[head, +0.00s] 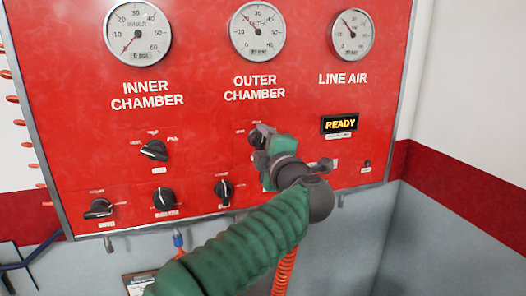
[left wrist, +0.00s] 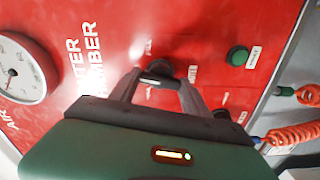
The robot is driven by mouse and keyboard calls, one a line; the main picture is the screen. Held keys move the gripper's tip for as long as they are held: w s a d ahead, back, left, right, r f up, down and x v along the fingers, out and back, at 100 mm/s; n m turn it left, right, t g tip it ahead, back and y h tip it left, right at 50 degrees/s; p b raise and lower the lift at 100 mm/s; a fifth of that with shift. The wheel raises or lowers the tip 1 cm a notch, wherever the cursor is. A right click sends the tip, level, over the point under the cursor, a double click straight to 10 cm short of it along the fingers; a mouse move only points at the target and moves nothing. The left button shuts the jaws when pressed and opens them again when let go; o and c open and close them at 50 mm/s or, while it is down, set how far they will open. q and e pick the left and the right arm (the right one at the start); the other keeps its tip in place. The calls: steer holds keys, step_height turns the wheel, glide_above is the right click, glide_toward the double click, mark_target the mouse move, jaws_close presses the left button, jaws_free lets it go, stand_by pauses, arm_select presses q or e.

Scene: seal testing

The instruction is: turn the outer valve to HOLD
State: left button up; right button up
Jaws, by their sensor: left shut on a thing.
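The outer valve is a dark knob (head: 256,140) on the red panel, below the OUTER CHAMBER label. My left gripper (head: 262,134) is at this knob, and its green and grey body hides most of it. In the left wrist view the two fingers (left wrist: 158,80) close around the dark knob (left wrist: 160,67), one on each side. The small position labels around the knob are mostly hidden or too small to read, so I cannot tell which mark it points at. My right gripper is in neither view.
The red panel (head: 215,60) carries three gauges along its top. The inner chamber knob (head: 154,150) is to the left, with several more knobs below. A lit READY display (head: 339,123) is to the right. An orange coiled hose (head: 284,270) hangs below the panel.

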arm_select(q)
steer(key=shift+f+n+b, duration=0.15)
steer(key=shift+n+b, duration=0.25)
steer(key=shift+n, duration=0.4)
steer(key=o, duration=1.4)
